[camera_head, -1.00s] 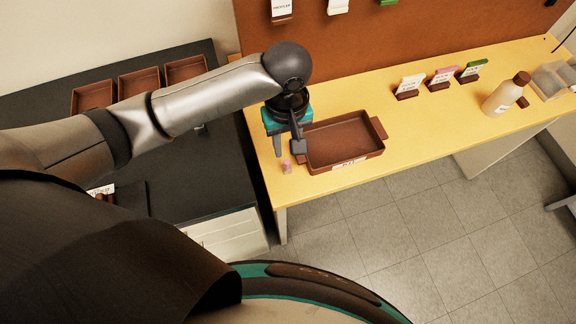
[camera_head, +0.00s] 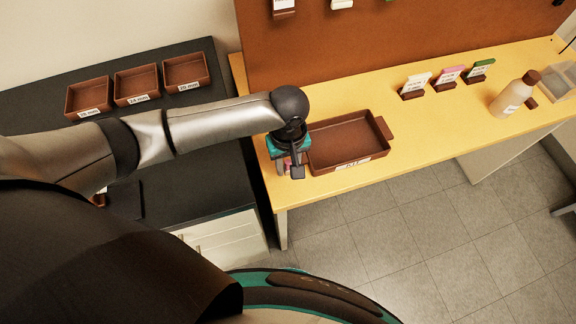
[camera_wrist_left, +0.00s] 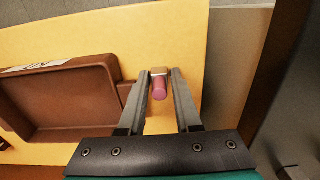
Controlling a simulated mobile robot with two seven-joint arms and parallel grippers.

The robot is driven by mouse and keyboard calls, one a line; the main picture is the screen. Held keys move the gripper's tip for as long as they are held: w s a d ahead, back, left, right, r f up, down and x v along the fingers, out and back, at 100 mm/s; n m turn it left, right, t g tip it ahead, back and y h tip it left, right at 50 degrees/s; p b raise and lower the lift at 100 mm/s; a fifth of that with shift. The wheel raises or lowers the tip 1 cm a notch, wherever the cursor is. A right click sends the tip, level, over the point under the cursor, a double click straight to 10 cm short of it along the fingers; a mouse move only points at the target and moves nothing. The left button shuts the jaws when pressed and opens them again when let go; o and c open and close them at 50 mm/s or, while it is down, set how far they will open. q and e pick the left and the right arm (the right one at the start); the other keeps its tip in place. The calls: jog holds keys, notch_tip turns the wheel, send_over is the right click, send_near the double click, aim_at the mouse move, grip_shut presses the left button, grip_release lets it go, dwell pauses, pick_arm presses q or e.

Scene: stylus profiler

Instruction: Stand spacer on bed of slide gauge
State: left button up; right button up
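A small pink cylinder with a tan end (camera_wrist_left: 160,86), which looks like the spacer, stands on the yellow table close to the brown handled tray. My left gripper (camera_wrist_left: 162,74) has come down over it, with one finger on each side. The fingers look open, with narrow gaps beside the cylinder. In the head view my left gripper (camera_head: 288,170) partly hides the pink piece (camera_head: 287,161). I cannot clearly identify the slide gauge; a dark flat piece (camera_head: 126,200) on the black bench is partly hidden by my arm. My right gripper is not in view.
The brown tray (camera_head: 384,155) is right beside my left gripper. Three labelled brown trays (camera_head: 138,98) stand on the black bench (camera_head: 215,190). Farther right on the yellow table (camera_head: 440,125) are card holders (camera_head: 447,77) and a bottle (camera_head: 513,95).

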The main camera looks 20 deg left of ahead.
pick_arm(q)
grip_shut()
jog(key=shift+r, duration=0.1)
dwell(0.4)
